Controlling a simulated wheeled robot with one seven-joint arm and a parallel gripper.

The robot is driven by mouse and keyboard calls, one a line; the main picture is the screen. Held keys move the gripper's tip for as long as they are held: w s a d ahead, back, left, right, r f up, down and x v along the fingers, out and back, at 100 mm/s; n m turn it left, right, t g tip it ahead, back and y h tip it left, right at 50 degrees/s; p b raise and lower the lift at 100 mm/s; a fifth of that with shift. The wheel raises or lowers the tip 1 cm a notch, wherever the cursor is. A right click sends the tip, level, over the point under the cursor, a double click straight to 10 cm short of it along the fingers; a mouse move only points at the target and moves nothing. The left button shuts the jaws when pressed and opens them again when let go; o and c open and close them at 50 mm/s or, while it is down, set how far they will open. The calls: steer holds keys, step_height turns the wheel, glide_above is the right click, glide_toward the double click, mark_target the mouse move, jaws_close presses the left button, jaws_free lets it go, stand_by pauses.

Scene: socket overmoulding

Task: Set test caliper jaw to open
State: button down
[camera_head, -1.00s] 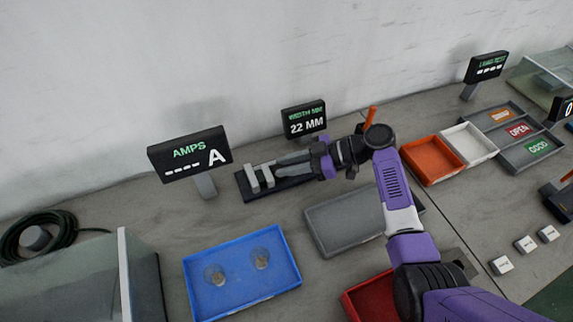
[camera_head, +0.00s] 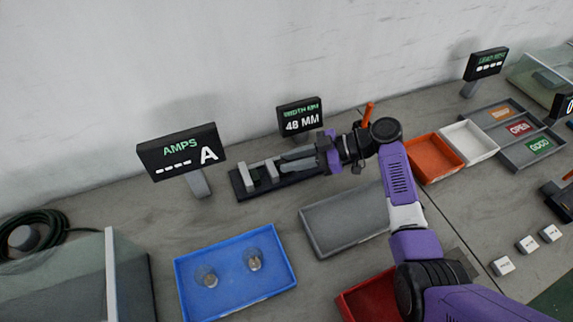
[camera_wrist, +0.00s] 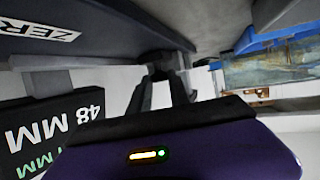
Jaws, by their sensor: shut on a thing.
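The test caliper is a dark base (camera_head: 236,184) near the wall with two light grey upright jaws. The left jaw (camera_head: 246,178) stands near the base's left end, and the right jaw (camera_head: 271,172) stands apart from it with a clear gap. My gripper (camera_head: 280,163) reaches in from the right and is shut on the right jaw; its fingertips partly hide the contact. The width display (camera_head: 301,120) behind reads 48 MM. In the wrist view my fingers (camera_wrist: 165,75) are close together, and a ZERO label (camera_wrist: 48,32) shows on a dark surface.
The AMPS display (camera_head: 180,152) stands left of the caliper and shows dashes. A blue tray (camera_head: 235,282) with two round pieces and an empty grey tray (camera_head: 345,218) lie in front. Orange (camera_head: 437,153) and white (camera_head: 470,142) trays are right of my arm.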

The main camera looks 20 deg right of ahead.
steer(key=shift+d+f+b, duration=0.15)
steer(key=shift+d+b, duration=0.6)
steer(key=shift+d, duration=0.95)
steer(key=c, duration=1.3)
jaws_free()
steer(key=shift+d, duration=0.1)
steer(key=shift+o, duration=0.2)
steer(key=shift+r, duration=0.2)
steer(key=shift+b+v, duration=0.75)
steer(key=shift+v, duration=3.1)
steer(key=shift+s, duration=0.1)
